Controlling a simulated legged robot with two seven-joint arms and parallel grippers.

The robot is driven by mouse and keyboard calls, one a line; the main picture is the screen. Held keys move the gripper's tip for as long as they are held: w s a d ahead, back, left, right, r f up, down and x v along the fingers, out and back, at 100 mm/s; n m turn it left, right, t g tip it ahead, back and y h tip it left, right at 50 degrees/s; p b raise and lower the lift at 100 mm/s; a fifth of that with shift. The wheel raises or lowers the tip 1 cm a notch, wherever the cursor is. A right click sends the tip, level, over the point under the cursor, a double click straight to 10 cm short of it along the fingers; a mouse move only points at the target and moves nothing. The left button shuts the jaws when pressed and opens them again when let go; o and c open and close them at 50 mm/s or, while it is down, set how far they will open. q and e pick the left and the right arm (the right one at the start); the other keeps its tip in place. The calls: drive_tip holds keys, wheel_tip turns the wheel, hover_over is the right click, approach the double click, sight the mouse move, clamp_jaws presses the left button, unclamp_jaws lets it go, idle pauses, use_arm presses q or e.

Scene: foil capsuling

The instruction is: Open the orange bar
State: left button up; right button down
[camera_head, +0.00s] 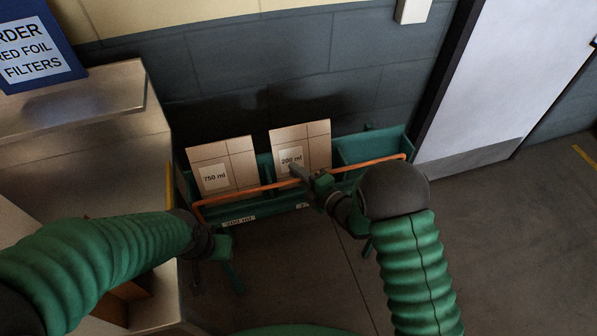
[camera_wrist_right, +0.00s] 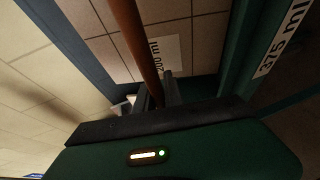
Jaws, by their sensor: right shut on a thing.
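The orange bar (camera_head: 248,190) runs across the front of a green rack (camera_head: 375,146), from its left end to its right end. In the right wrist view the bar (camera_wrist_right: 137,45) passes between the fingers of my right gripper. My right gripper (camera_head: 298,170) is shut on the bar near its middle, in front of the box labelled 200 ml. Its fingers also show in the right wrist view (camera_wrist_right: 158,95). My left gripper (camera_head: 222,252) hangs low, left of and in front of the rack, apart from the bar; its fingertips are too unclear to judge.
Two tan boxes, labelled 750 ml (camera_head: 240,165) and 200 ml (camera_head: 318,147), stand in the rack; its right compartment looks empty. A metal counter (camera_head: 75,110) is at the left. A white door (camera_head: 505,75) is at the right. Floor (camera_head: 520,230) at the right is clear.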

use_arm(q)
drive_tip(key=shift+a, duration=0.2)
use_arm(e)
drive_tip(key=shift+w+d, duration=0.15)
drive_tip(key=shift+d, duration=0.2)
idle(0.4)
use_arm(q)
drive_tip(key=shift+f, duration=0.1)
use_arm(e)
drive_tip(key=shift+f, duration=0.1)
